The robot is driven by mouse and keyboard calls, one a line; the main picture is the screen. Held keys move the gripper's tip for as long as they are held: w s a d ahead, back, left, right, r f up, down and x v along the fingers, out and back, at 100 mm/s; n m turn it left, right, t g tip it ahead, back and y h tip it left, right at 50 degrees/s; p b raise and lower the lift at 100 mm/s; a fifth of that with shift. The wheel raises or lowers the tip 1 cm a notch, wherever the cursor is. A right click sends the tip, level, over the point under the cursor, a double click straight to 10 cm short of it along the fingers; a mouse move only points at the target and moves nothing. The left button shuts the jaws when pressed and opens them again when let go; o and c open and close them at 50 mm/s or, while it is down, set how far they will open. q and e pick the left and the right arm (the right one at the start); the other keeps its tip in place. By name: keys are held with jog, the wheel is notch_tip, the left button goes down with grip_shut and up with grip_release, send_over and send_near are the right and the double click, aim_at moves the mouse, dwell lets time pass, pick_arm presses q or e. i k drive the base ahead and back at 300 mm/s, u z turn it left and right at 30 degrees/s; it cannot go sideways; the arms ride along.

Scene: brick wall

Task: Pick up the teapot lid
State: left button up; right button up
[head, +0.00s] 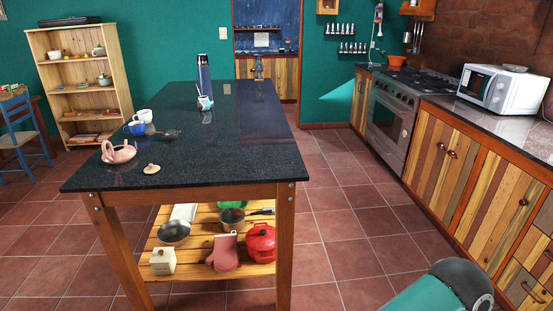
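The teapot lid (152,169) is a small beige disc with a knob. It lies on the dark granite top of the kitchen island (222,160), near its front left part. A pinkish teapot (118,151) with an arched handle stands just left of the lid, apart from it, and its top looks open. Neither of my grippers shows in the head view. Only a teal and dark part of my own body shows at the bottom right.
Tiled floor is free between the island and the right-hand counter (490,121).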

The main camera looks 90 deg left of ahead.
aim_at(151, 168)
jog(key=u, duration=0.45)
jog(key=i, duration=0.3)
jog(key=u, duration=2.35)
jog(key=i, duration=0.2)
jog(key=u, duration=1.3)
jog(key=k, duration=0.35)
jog(key=u, duration=0.55)
jog(key=i, duration=1.5)
jog(key=z, duration=0.6)
